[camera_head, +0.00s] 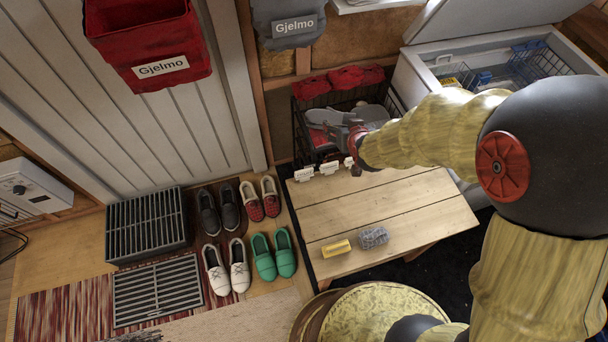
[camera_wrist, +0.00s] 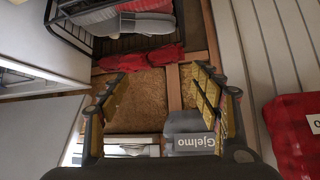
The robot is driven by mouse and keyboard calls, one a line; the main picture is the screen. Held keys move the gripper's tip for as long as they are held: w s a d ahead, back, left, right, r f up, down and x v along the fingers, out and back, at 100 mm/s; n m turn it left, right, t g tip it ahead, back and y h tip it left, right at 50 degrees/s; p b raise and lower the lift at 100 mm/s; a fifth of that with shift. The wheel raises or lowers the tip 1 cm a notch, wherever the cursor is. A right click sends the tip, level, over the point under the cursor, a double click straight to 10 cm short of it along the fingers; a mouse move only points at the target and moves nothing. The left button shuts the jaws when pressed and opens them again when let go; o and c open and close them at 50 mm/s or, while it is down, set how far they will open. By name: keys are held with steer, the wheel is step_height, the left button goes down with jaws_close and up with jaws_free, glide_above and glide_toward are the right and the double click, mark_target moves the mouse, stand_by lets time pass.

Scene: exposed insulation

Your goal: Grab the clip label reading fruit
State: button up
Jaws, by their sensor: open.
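Several white clip labels stand along the back left edge of the wooden table in the head view: a left one (camera_head: 304,174), a middle one (camera_head: 329,168) and a right one (camera_head: 349,163). Their lettering is too small to read, so I cannot tell which says fruit. My gripper (camera_head: 318,126) is above and behind the labels, over the black wire basket, pointing left. In the wrist view my gripper (camera_wrist: 155,100) is open, its two fingers wide apart with nothing between them. No clip label is recognisable in the wrist view.
The wooden table (camera_head: 400,207) carries a yellow item (camera_head: 336,248) and a grey mesh-like item (camera_head: 373,237) near its front. The wire basket (camera_head: 300,118) with red cloths stands behind it. An open chest freezer (camera_head: 420,66) is at the back right. Shoes (camera_head: 239,264) stand left.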

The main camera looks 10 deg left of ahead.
steer(key=a+f+n+t+y, duration=0.1)
steer(key=a+f, duration=0.5)
steer(key=f, duration=0.7)
steer(key=n+t+y, duration=0.1)
steer(key=t+y, duration=0.1)
glide_toward(304, 174)
steer(key=w, duration=0.1)
steer(key=w+a, duration=0.1)
steer(key=w, duration=0.1)
steer(key=shift+a+f+b, duration=0.15)
steer(key=shift+a+b, duration=0.1)
steer(key=shift+b, duration=0.05)
steer(key=shift+w+a+f, duration=0.1)
steer(key=shift+w+f, duration=0.1)
steer(key=b+x, duration=0.1)
steer(key=x, duration=0.4)
steer(key=shift+w+f+b, duration=0.1)
steer(key=shift+f+b, duration=0.1)
steer(key=shift+b, duration=0.2)
steer(key=b+x, duration=0.2)
steer(key=x, duration=0.4)
steer(key=shift+r, duration=0.1)
steer(key=shift+c, duration=1)
steer(key=c, duration=0.4)
